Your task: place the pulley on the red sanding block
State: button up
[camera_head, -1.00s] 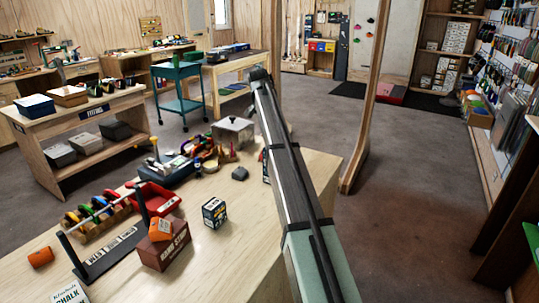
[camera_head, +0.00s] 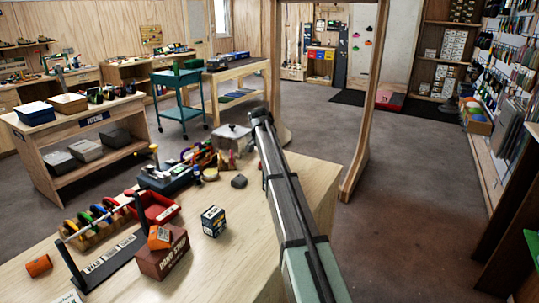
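My arm (camera_head: 288,200) reaches from the bottom edge over the right side of the wooden workbench; its far visible end is near the grey metal box. My gripper does not show; the arm or the view hides it. I cannot make out the pulley for certain; small items (camera_head: 203,168) cluster at the back of the bench, too small to name. I cannot single out the red sanding block for certain either. A dark red lettered box (camera_head: 162,258) stands at the front with a small orange item (camera_head: 159,237) on top.
The workbench (camera_head: 235,245) also holds a red tray (camera_head: 158,209), a rack of coloured gear (camera_head: 95,222), a small dark carton (camera_head: 213,221), a grey lump (camera_head: 239,181), the grey metal box (camera_head: 232,138) and an orange piece (camera_head: 38,265). Bare wood lies right of the carton.

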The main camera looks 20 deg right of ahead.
jog(key=shift+f, duration=0.1)
jog(key=o, duration=1.1)
jog(key=v, duration=1.2)
